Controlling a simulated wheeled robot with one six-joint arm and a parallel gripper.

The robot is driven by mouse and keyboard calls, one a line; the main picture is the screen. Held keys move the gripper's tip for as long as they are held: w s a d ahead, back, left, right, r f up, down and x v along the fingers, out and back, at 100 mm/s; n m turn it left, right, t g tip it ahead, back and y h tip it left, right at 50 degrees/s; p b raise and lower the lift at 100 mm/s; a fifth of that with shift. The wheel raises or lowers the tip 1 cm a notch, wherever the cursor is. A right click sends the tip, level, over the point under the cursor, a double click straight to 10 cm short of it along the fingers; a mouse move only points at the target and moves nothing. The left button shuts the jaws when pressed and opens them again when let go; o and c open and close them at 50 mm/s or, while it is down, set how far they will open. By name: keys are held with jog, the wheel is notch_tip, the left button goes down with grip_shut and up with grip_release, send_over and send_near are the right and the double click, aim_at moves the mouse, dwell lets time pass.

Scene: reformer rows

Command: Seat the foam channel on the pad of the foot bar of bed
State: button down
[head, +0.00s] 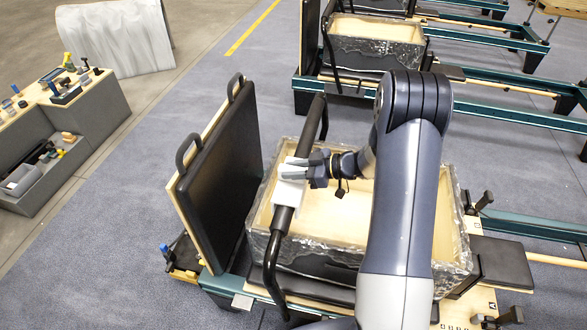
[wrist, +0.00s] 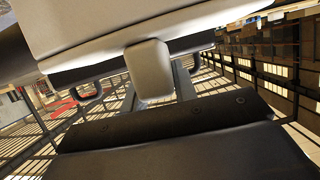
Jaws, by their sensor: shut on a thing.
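The foam channel (head: 292,173) is a small white block in the head view. My gripper (head: 303,171) is shut on its right side. The channel lies across the upper-middle stretch of the black foot bar (head: 283,218), whose dark bar shows above and below it. I cannot tell whether the channel is pressed fully around the bar's pad or only held against it. In the wrist view a large pale shape fills the top and a pale block hangs below it; their contact with the bar cannot be made out.
A black padded board (head: 216,170) with two handles stands upright left of the bar. A wood-lined box wrapped in clear film (head: 445,225) lies under my arm. More beds stand behind.

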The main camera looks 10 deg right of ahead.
jog(key=c, duration=1.1)
grip_release()
jog(key=shift+o, duration=0.2)
jog(key=shift+d, duration=0.1)
jog(key=b+v, duration=0.1)
jog(key=v, duration=0.9)
jog(key=shift+d, duration=0.35)
jog(key=shift+s+a, duration=0.1)
jog(key=p+x, duration=0.1)
jog(key=x, duration=0.9)
jog(key=shift+a, duration=0.2)
jog(key=shift+a+r+p, duration=0.2)
jog(key=shift+r+p, duration=0.05)
jog(key=shift+p, duration=0.05)
jog(key=shift+d+r, duration=0.1)
jog(key=shift+r, duration=0.2)
